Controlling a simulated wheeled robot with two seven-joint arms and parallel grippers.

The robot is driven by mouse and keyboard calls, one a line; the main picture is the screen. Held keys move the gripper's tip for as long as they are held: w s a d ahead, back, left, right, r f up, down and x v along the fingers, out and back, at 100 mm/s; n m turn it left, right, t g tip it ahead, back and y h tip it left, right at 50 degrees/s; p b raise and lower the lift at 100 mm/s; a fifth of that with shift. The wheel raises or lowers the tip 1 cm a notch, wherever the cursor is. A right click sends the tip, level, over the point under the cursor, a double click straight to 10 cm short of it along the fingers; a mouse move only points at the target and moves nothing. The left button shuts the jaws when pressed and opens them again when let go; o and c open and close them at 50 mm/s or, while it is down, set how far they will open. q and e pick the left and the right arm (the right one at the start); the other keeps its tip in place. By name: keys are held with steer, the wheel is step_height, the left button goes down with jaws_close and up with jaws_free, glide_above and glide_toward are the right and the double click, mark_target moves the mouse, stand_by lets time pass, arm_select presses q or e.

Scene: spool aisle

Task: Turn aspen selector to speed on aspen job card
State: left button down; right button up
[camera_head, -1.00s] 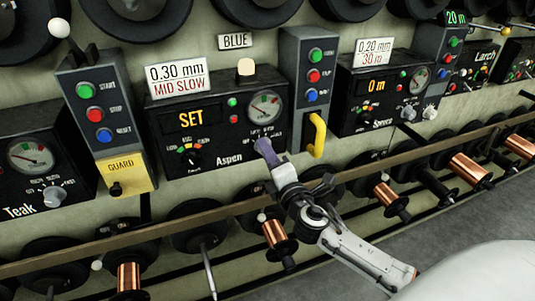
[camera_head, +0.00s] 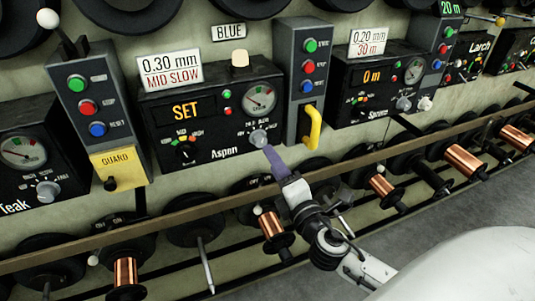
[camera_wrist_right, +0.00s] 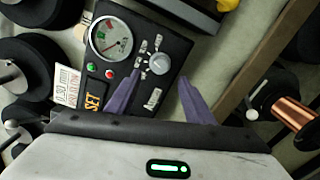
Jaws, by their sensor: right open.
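The Aspen panel (camera_head: 225,170) is a black box with a lit SET display (camera_head: 186,111) and a round gauge (camera_head: 259,98). Its job card (camera_head: 171,77) reads 0.30 mm, MID SLOW. A grey selector knob (camera_head: 258,138), ringed by small labels, sits at lower right; its pointer direction is unclear. A black knob (camera_head: 185,150) with coloured marks sits at lower left. My right gripper (camera_head: 268,152) has purple fingers and is just below the grey knob. In the right wrist view, the gripper (camera_wrist_right: 158,92) is open and empty, with the grey knob (camera_wrist_right: 159,63) ahead between its fingers, apart from them.
A yellow handle (camera_head: 314,128) hangs right of Aspen under a grey button box (camera_head: 308,70). A wooden rail (camera_head: 150,218) with copper spools (camera_head: 272,225) runs below. A yellow guard (camera_head: 119,165) is left.

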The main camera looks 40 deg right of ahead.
steer(key=shift+v, duration=1.2)
